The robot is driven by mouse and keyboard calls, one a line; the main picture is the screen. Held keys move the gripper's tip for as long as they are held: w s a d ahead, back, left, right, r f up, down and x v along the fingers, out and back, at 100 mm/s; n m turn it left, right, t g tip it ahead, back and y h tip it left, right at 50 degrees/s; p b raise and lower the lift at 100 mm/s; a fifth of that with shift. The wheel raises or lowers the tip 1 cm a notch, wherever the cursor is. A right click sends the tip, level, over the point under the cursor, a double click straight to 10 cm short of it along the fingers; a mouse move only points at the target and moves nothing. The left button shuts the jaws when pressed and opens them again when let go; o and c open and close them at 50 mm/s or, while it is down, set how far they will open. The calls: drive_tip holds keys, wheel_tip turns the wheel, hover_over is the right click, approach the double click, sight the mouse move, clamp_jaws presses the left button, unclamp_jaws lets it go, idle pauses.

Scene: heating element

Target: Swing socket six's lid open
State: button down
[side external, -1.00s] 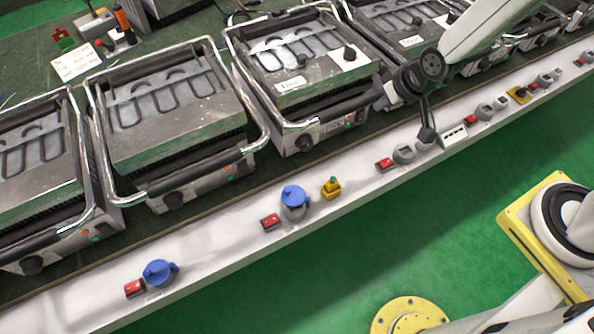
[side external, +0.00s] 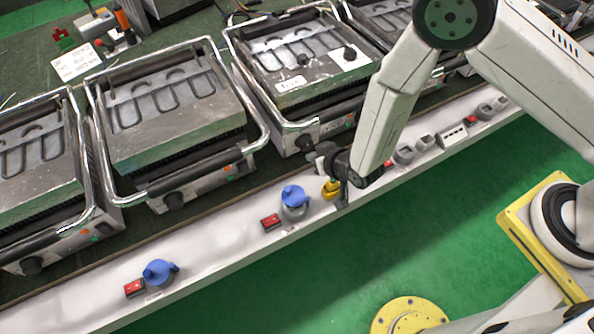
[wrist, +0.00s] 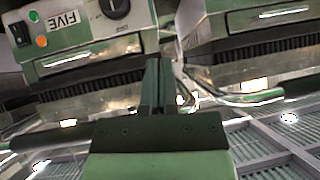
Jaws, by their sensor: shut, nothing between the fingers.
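No socket shows a readable number, so I cannot tell which is socket six. A blue-lidded socket (side external: 294,199) stands on the white rail beside a red switch, with its lid down. Another blue-lidded socket (side external: 159,272) sits farther left on the rail. Grey sockets (side external: 403,155) line the rail to the right. My gripper (side external: 342,203) is low over the rail, just right of the nearer blue-lidded socket and apart from it, partly covering a yellow fitting (side external: 329,188). In the wrist view my gripper (wrist: 158,62) shows its fingers closed together, with nothing between them; no socket shows there.
Grills (side external: 170,120) with metal frame handles line the bench behind the rail. The wrist view shows a grill front (wrist: 85,45) labelled FIVE. Green floor (side external: 270,285) lies open in front.

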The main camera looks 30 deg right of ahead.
sight(290, 192)
drive_tip(key=s+a+f+n+t+y, duration=0.1)
drive_tip(key=s+f+t, duration=0.4)
drive_tip(key=s+f, duration=0.8)
drive_tip(key=shift+f+n+t+y, duration=0.3)
drive_tip(key=shift+n+t+y, duration=0.1)
drive_tip(key=shift+n+y, duration=0.5)
drive_tip(key=shift+x, duration=6.95)
